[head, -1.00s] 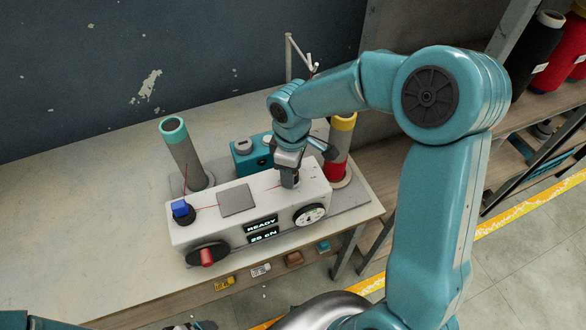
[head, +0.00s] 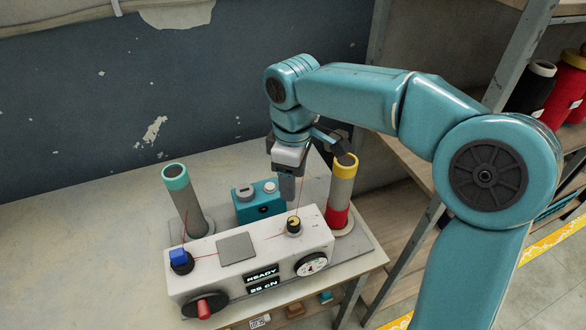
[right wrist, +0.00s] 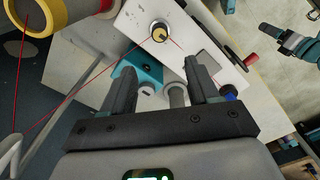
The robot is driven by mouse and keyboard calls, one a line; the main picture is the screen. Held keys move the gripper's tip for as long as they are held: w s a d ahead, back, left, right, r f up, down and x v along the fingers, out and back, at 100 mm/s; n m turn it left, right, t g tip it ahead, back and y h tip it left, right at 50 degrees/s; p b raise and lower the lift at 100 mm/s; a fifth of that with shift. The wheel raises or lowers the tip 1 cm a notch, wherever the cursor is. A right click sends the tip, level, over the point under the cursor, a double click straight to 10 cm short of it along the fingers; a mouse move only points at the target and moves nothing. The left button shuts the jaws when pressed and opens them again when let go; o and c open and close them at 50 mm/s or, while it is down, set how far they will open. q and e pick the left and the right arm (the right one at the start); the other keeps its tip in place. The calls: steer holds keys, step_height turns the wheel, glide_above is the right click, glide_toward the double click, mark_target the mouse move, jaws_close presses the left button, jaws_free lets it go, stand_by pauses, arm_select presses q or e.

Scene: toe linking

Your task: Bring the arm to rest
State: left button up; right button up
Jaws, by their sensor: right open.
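My right gripper (head: 287,190) hangs above the back of the white machine (head: 215,260), near its yellow-topped knob (head: 294,225). In the right wrist view its two dark fingers (right wrist: 160,85) stand apart with nothing between them, so it is open and empty. It is clear of the knob, which also shows in that view (right wrist: 159,33). The machine's displays read "READY" and "25 cN". My left gripper is not seen in the head view now. At the upper right of the wrist view, part of a teal arm shows.
A teal-topped post (head: 184,195) stands behind the machine at left, and a yellow-topped spool with red thread (head: 341,190) at right. A small teal box (head: 258,203) sits between them. Thin red thread runs across the machine. The bench (head: 80,230) is bare at left.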

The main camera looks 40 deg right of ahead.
step_height(320, 180, up, 2)
steer(key=shift+r, duration=0.1)
stand_by(0.4)
steer(key=shift+s, duration=0.1)
